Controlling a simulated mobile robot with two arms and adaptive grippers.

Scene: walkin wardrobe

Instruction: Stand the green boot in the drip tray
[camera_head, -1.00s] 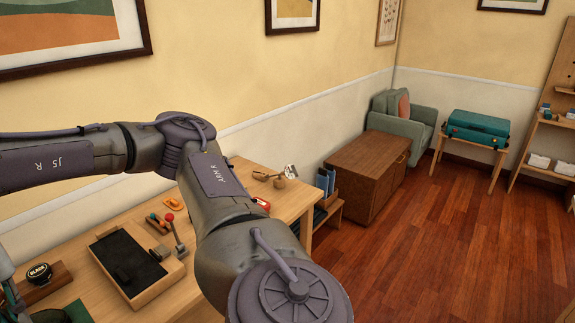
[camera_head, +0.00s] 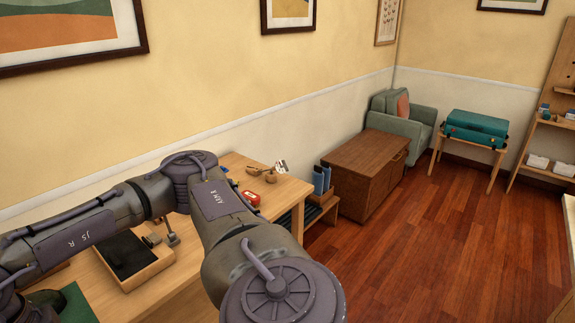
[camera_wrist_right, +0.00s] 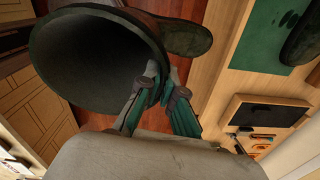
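The green boot (camera_wrist_right: 95,60) is large in the right wrist view, its dark open shaft facing the camera and its foot (camera_wrist_right: 188,38) beyond. My right gripper (camera_wrist_right: 163,88) is closed on the shaft rim, with one finger inside the opening and one outside. In the head view my right arm crosses the workbench and its gripper is out of the picture. A shallow wooden-rimmed tray with a black inset (camera_head: 150,272) lies on the bench; I cannot tell if it is the drip tray. It also shows in the right wrist view (camera_wrist_right: 235,107). My left gripper is not in view.
Small tools, a red tin (camera_head: 251,197) and a wooden item (camera_head: 262,168) lie on the bench (camera_head: 285,190). A low slatted rack (camera_head: 322,212) stands beyond. The floor at right is clear.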

